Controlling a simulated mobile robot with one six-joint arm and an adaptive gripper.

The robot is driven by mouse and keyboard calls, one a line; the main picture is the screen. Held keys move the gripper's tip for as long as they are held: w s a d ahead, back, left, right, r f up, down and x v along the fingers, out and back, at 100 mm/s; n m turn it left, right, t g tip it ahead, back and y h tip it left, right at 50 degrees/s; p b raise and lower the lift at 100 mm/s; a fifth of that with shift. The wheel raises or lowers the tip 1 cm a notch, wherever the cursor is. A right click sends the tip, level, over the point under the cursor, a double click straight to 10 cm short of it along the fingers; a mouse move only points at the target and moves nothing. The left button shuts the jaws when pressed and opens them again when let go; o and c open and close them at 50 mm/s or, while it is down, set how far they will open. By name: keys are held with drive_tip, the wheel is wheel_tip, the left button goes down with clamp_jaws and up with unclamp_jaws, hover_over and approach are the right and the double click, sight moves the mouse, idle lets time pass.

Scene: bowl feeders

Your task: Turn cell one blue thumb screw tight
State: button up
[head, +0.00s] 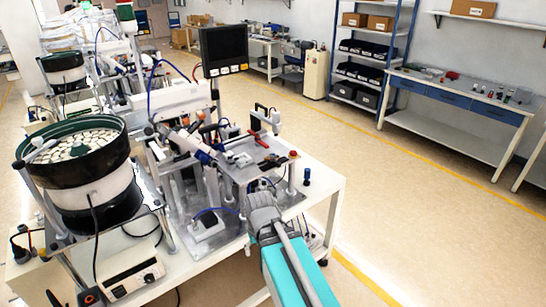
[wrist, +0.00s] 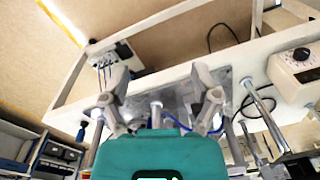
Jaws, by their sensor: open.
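My gripper (head: 262,212) is at the front edge of the near machine's table in the head view. In the wrist view its two grey fingers (wrist: 159,88) are spread apart with nothing held between them. A small dark blue upright knob (head: 307,177) stands at the right corner of the near table, to the right of my gripper and apart from it. It may be the blue thumb screw, but it is too small to be sure. A metal post (wrist: 156,112) shows behind the gap between the fingers in the wrist view.
A bowl feeder (head: 95,180) full of pale parts stands on the left. A control box (head: 132,275) sits at the table front. A monitor (head: 224,50) rises behind the machine plate (head: 250,150). Thin blue tubes run near the fingers. The floor to the right is free.

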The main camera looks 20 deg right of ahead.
drive_tip(key=w+a+f+m+t+y+b, duration=0.15)
drive_tip(key=w+m+t+y+b, duration=0.25)
drive_tip(key=w+m, duration=0.45)
drive_tip(key=m+t+h+b, duration=0.3)
drive_tip(key=m+t+b, duration=0.9)
drive_tip(key=m, duration=1.4)
approach(275, 158)
drive_tip(key=s+f+t+p, duration=0.1)
drive_tip(key=s+t+p, duration=0.1)
drive_tip(key=s, duration=0.1)
drive_tip(key=shift+w+d+f, duration=0.1)
drive_tip(key=shift+w+d, duration=0.05)
drive_tip(key=shift+w, duration=0.05)
drive_tip(key=w, duration=0.4)
drive_tip(key=w+a, duration=0.1)
drive_tip(key=w, duration=0.8)
drive_tip(key=shift+w+a, duration=0.2)
drive_tip(key=shift+w, duration=0.2)
